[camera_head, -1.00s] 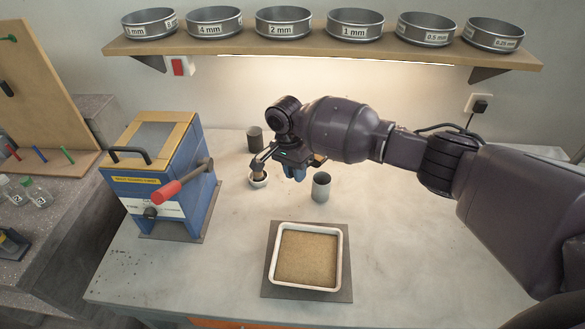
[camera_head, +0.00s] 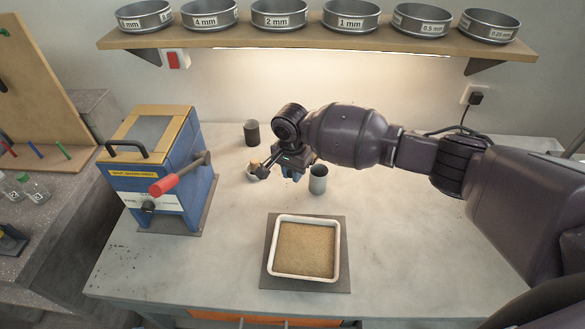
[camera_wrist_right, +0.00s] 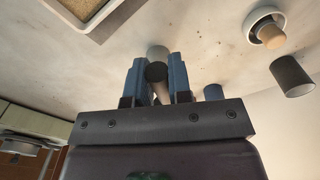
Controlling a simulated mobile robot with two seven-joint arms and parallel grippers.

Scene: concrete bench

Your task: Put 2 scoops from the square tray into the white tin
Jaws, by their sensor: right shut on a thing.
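The square tray (camera_head: 339,258) has a white rim and holds tan, sand-like material; its corner shows in the right wrist view (camera_wrist_right: 112,8). My right gripper (camera_head: 293,175) is above the bench, just left of that tin in the head view. The scoop's far end is not clear. My left gripper is out of view.
A dark tin (camera_head: 251,133) and a small white bowl (camera_head: 252,177) with a wooden piece stand left of the gripper. A blue box machine (camera_head: 165,180) with a red-gripped lever is further left. Sieves line the shelf (camera_head: 330,41). The right bench is clear.

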